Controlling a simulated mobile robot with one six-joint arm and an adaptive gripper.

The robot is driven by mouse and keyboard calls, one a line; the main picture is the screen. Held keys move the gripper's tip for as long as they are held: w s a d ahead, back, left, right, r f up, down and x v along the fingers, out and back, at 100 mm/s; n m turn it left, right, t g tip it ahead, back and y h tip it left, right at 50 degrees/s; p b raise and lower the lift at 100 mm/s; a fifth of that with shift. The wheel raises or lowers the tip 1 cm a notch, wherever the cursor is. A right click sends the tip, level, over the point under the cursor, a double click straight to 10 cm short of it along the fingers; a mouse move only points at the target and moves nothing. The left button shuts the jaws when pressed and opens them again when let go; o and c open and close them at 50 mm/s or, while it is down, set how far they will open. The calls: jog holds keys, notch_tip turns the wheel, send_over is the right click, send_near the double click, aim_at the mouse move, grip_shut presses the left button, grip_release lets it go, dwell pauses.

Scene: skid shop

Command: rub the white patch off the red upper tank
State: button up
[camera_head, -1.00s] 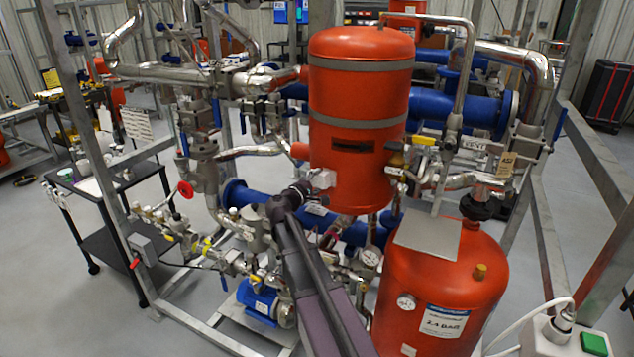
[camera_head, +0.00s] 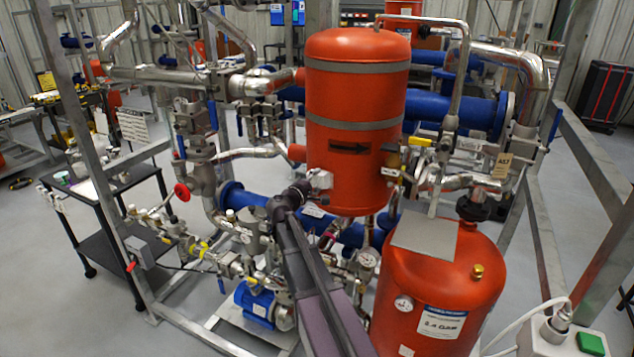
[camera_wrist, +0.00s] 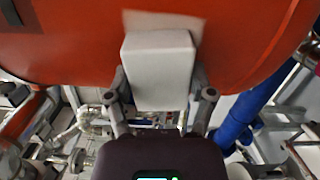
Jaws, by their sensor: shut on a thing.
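The red upper tank (camera_head: 357,105) stands upright behind my arm, with two grey bands and a dark arrow mark on its front. My gripper (camera_head: 308,188) is at the tank's lower left front. It is shut on a white block (camera_head: 321,179). In the wrist view the block (camera_wrist: 158,68) sits between the two fingers of my gripper (camera_wrist: 160,85), at the tank's red surface (camera_wrist: 65,45). A pale white patch (camera_wrist: 165,20) shows on the tank just beyond the block, which hides part of it. The patch is not clear in the head view.
A lower red tank (camera_head: 440,275) with a grey plate (camera_head: 425,240) on top stands at the front right. Pipes, valves and a gauge (camera_head: 367,259) crowd below the upper tank. A blue pipe (camera_head: 455,112) runs behind it. A dark cart (camera_head: 110,190) stands left.

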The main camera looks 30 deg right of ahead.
aim_at(332, 180)
jog(key=shift+s+d, duration=0.1)
jog(key=shift+s, duration=0.05)
jog(key=shift+s+d, duration=0.4)
jog(key=shift+s, duration=0.45)
jog(key=shift+s+d, duration=0.35)
jog(key=shift+s, duration=0.45)
jog(key=shift+w+d, duration=0.15)
jog(key=shift+w+a, duration=0.5)
jog(key=shift+w, duration=0.4)
jog(key=shift+w+a, duration=0.45)
jog(key=shift+w, duration=0.4)
jog(key=shift+s+a, duration=0.1)
jog(key=shift+a, duration=0.05)
jog(key=shift+v, duration=2.85)
jog(key=shift+a, duration=0.1)
jog(key=v, duration=0.2)
jog(key=shift+s+a, duration=0.25)
jog(key=shift+a, duration=0.1)
